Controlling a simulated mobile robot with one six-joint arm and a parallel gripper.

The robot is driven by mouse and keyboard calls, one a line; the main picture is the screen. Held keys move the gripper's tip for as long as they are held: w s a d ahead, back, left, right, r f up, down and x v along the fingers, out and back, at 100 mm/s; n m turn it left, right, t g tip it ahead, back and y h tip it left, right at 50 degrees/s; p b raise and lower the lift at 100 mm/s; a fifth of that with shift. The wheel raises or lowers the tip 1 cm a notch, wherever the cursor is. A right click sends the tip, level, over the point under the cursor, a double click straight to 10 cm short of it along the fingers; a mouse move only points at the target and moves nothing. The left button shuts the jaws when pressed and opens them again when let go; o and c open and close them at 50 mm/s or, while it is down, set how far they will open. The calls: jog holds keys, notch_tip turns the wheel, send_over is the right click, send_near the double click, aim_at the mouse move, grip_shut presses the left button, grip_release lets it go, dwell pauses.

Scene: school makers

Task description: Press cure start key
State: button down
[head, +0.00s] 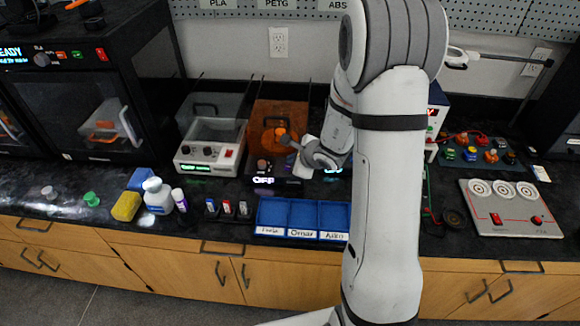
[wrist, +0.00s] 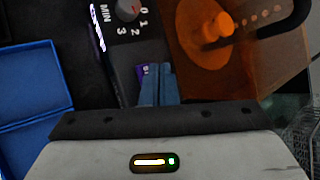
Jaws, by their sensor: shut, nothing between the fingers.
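The cure unit has an orange see-through hood (head: 280,112), also in the wrist view (wrist: 280,75), with a dark front panel. Its lit display (head: 263,181) reads OFF in the head view. In the wrist view the panel shows a dial knob (wrist: 127,8) marked 0 to 3 and MIN. A small purple key with white marking (wrist: 141,72) shows beside the fingertips, partly covered by them. My gripper (wrist: 156,72) is shut and empty, its fingers over the panel by this key. I cannot tell whether they touch it.
A blue tray (head: 268,231) with named compartments stands in front of the unit and shows at left in the wrist view (wrist: 22,104). A grey machine (head: 208,157) stands to the left. Bottles, a sponge (head: 126,206) and small items line the front left.

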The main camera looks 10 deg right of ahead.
jog(key=shift+f, duration=0.1)
dwell(0.3)
jog(key=shift+f+b, duration=0.4)
jog(key=shift+b, duration=0.5)
jog(key=shift+f, duration=0.1)
dwell(0.4)
jog(key=shift+r, duration=0.6)
notch_tip(320, 180, up, 6)
jog(key=p, duration=0.3)
dwell(0.8)
